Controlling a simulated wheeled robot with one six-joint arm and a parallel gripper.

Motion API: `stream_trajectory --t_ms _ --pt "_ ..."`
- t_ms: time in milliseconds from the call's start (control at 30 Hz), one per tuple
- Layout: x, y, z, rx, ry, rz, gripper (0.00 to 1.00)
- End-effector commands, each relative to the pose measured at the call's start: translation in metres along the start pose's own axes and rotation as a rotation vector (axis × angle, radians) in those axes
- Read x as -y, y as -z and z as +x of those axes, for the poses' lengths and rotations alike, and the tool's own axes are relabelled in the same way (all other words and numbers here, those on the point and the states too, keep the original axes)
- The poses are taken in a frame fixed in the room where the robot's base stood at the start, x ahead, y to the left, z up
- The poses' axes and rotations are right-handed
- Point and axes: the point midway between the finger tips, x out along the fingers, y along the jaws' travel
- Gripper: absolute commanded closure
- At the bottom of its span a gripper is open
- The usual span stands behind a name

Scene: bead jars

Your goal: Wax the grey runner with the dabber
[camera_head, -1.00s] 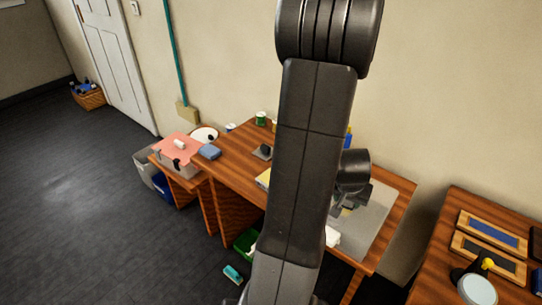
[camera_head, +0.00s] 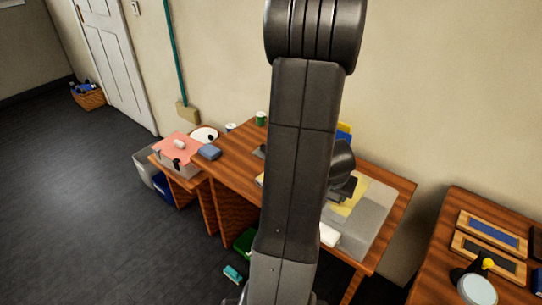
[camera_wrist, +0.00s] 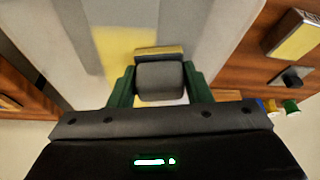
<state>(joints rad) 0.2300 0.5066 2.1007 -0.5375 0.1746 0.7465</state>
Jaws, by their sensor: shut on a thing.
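My gripper (camera_wrist: 158,88) is shut on the dabber (camera_wrist: 160,78), a dark grey rounded handle with a tan-yellow edge, held between the green fingers. In the head view my gripper (camera_head: 342,190) is low over the table, partly hidden by my arm. The grey runner (camera_head: 372,222) lies on the right part of the wooden table. Yellow covers part of it near the dabber, and a yellow streak shows in the wrist view beside the grey runner surface (camera_wrist: 200,35). I cannot tell whether the dabber touches the runner.
A white item (camera_head: 329,235) lies at the table's front edge. A blue-grey block (camera_head: 209,152) and a green cup (camera_head: 261,118) stand on the left part. A yellow-topped block (camera_wrist: 296,36) lies right in the wrist view. A second table with framed panels (camera_head: 487,257) stands at right.

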Motion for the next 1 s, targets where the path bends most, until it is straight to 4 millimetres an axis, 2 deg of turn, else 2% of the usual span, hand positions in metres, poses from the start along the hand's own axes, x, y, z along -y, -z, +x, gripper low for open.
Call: stream_trajectory --t_ms 567,1000 --pt "-0.001 -0.001 -0.001 -0.001 -0.002 0.001 0.83" --pt "0.004 -0.025 -0.01 0.0 -0.002 0.0 0.83"
